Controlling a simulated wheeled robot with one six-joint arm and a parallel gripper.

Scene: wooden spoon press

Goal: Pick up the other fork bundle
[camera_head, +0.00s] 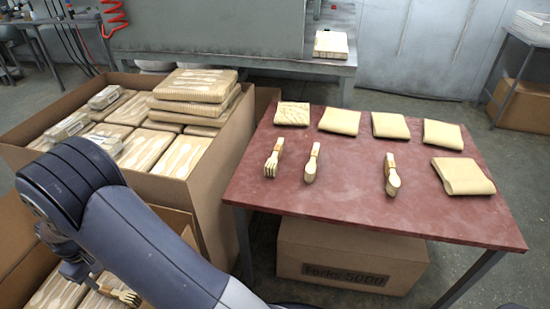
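One fork bundle (273,158), pale wood with a band around it and tines towards the front, lies at the left of the red table (330,198). Another fork-like bundle (125,297) shows at the bottom left, over or in the near cardboard box. My gripper (88,281) is beside that bundle, low over the near box and partly hidden by my arm. The frame does not show clearly whether its fingers touch the bundle or are open or shut. Two spoon bundles, one left (312,163) and one right (392,175), lie on the table.
Several folded cream packets (341,121) line the table's back and right. A large open carton (205,165) of wrapped cutlery packs stands left of the table. A box marked "Forks 5000" (345,262) is under the table. The table's front middle is clear.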

